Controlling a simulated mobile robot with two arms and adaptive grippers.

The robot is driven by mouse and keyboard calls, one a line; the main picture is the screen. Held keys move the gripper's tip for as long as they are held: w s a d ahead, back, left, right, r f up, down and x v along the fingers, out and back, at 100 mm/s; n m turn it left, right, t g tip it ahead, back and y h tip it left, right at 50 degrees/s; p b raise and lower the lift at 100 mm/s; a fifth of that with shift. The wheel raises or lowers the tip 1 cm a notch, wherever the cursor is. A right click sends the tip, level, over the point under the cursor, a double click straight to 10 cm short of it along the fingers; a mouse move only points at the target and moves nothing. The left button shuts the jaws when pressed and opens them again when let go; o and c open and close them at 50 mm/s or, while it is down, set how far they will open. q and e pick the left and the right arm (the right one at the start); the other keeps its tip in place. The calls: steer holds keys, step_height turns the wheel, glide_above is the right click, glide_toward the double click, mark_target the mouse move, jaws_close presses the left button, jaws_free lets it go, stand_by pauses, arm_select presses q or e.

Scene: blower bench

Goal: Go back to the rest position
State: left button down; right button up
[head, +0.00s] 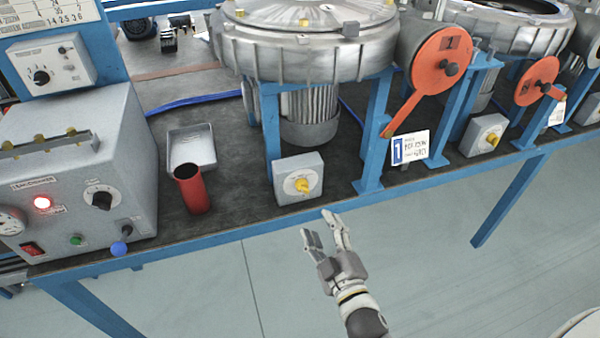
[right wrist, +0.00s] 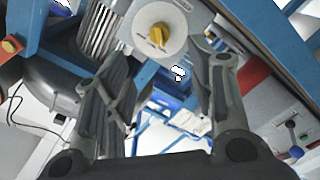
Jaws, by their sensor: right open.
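My right gripper (head: 327,227) is open and empty in the head view, in front of the bench's front edge and apart from it. Its two fingers show spread in the right wrist view (right wrist: 160,100), with nothing held between them. Beyond the fingers is a grey switch box (head: 299,178) with a yellow knob; the knob (right wrist: 160,37) also shows in the right wrist view. The gripper is below and a little right of this box in the head view, not touching it. My left gripper is not in view.
A grey control box (head: 75,170) with a lit red lamp stands at the left. A red cup (head: 191,190) stands before a small metal tray (head: 192,146). A blower (head: 305,45) with an orange lever (head: 420,85) sits behind. Free floor (head: 440,270) lies in front of the bench.

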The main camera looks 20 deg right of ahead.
steer(key=s+a+f+m+g, duration=0.15)
steer(key=s+f+g, duration=0.45)
steer(key=f, duration=1.1)
steer(key=s+f+m+g, duration=0.25)
steer(key=s+f, duration=0.45)
steer(key=f, duration=1.1)
steer(key=s+d+f+m+g, duration=0.1)
steer(key=s+d+f+g, duration=0.1)
steer(key=s+f, duration=0.3)
steer(key=s+d+f+m+g, duration=0.1)
steer(key=s+d+f+g, duration=0.2)
steer(key=s, duration=0.9)
steer(key=s+d+f+m+g, duration=0.1)
steer(key=s+d+f+g, duration=0.1)
steer(key=s+f, duration=0.4)
steer(key=s+g, duration=0.1)
steer(key=s, duration=0.2)
steer(key=shift+d+f+h+p, duration=0.25)
steer(key=shift+f+h+p, duration=0.05)
steer(key=shift+f+p, duration=0.05)
